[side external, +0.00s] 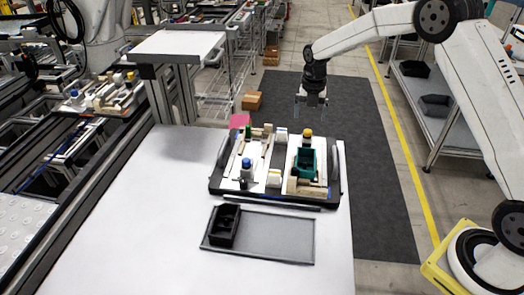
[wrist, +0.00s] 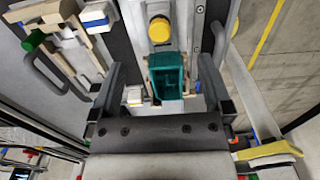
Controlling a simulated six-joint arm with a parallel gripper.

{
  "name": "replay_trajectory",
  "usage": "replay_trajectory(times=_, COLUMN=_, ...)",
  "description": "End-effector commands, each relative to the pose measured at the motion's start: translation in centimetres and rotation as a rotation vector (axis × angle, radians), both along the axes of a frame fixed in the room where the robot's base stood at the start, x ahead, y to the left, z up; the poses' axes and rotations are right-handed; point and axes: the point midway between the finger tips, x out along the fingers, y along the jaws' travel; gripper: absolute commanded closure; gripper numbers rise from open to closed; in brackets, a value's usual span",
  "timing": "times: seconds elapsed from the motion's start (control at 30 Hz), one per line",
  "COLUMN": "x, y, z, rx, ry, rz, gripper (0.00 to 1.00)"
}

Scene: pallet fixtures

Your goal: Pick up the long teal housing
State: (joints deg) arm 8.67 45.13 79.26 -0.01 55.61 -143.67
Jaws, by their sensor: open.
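The teal housing (side external: 306,163) sits on the right part of the black pallet (side external: 219,186), among light wooden blocks. In the wrist view the teal housing (wrist: 166,76) shows as an open-topped box, between and beyond the fingers, its lower end close to the edge of my gripper body. My gripper (side external: 311,103) is open and empty, in the air above and behind the pallet in the side view. In the wrist view my gripper (wrist: 160,75) has its two dark fingers wide apart, one on each side of the housing. The fingers do not visibly touch it.
A yellow-topped knob (side external: 306,133) stands just behind the housing, and a blue-topped knob (side external: 246,165) stands to the left. A grey tray (side external: 280,237) with a black bin (side external: 224,225) lies in front of the pallet. The white table is clear at left.

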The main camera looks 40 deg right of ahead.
Motion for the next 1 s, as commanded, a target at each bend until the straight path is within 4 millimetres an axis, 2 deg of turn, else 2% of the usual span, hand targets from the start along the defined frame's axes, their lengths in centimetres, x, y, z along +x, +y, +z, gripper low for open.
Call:
replay_trajectory(times=0.27, x=-0.8, y=1.2, z=0.0, rx=0.001, ry=0.001, rz=0.003, gripper=0.00)
replay_trajectory(times=0.7, x=-6.7, y=7.1, z=-0.3, rx=0.000, ry=0.000, rz=0.002, gripper=0.00)
replay_trajectory(times=0.83, x=-7.8, y=7.9, z=-0.4, rx=0.000, ry=0.000, rz=0.002, gripper=0.00)
replay_trajectory(times=1.0, x=-8.1, y=8.1, z=-0.5, rx=0.001, ry=-0.001, rz=0.000, gripper=0.00)
